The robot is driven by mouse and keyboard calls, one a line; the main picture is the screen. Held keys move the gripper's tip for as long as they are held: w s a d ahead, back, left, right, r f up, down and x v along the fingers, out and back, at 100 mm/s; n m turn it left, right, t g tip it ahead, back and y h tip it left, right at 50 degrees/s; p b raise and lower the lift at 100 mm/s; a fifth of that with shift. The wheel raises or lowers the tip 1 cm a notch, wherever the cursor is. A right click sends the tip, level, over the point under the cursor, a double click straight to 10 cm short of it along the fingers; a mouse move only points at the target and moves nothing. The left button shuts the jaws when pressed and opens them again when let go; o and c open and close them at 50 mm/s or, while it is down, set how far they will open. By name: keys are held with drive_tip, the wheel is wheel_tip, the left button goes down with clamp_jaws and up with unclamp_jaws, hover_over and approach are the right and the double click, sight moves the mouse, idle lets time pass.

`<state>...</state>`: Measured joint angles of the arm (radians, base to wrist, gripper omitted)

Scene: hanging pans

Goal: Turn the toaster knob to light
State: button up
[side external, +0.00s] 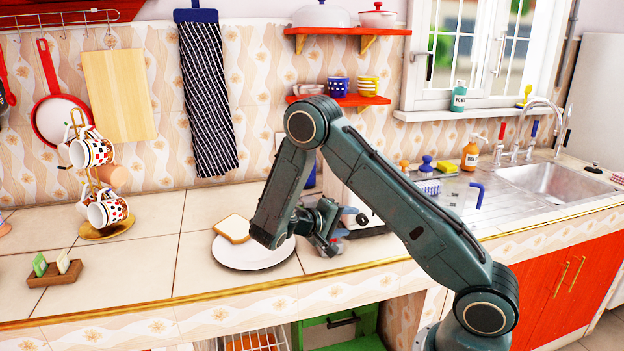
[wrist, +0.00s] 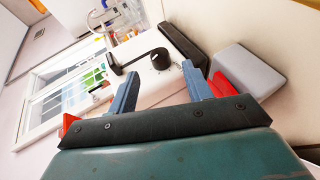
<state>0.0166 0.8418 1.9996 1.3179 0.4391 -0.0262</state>
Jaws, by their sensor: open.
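The toaster (side external: 338,184) stands on the counter, largely hidden behind my arm in the side external view. Its pale face (wrist: 158,82) fills the middle of the wrist view, with a dark lever-like part (wrist: 138,62) and a round dark part (wrist: 190,76). I cannot tell for sure which is the knob or where it points. My gripper (side external: 346,228) is open in front of the toaster's lower front. In the wrist view my gripper (wrist: 160,92) has its two grey-blue fingers spread with the toaster face beyond them. Contact with a knob cannot be made out.
A white plate (side external: 255,258) with a bread slice (side external: 232,228) lies left of my gripper. A mug rack (side external: 95,190) and a small wooden holder (side external: 55,272) stand further left. The sink (side external: 550,182) is at the right. The counter between plate and mug rack is clear.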

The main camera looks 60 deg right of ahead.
drive_tip(key=v, duration=0.8)
drive_tip(key=shift+a, duration=0.15)
drive_tip(key=shift+w+r, duration=0.1)
drive_tip(key=shift+r, duration=0.05)
drive_tip(key=m+t+y, duration=0.1)
drive_tip(key=t+y, duration=0.1)
drive_tip(key=y, duration=0.1)
approach(361, 219)
wheel_tip(361, 219, up, 3)
drive_tip(key=a, duration=0.2)
drive_tip(key=shift+s+r+t+y, duration=0.2)
drive_tip(key=shift+r+t+y, duration=0.4)
drive_tip(key=shift+t+y, duration=0.1)
drive_tip(key=shift+d+f, duration=0.1)
drive_tip(key=x, duration=1.3)
drive_tip(key=shift+s+d+f, duration=0.1)
drive_tip(key=shift+f, duration=0.1)
drive_tip(key=c, duration=1)
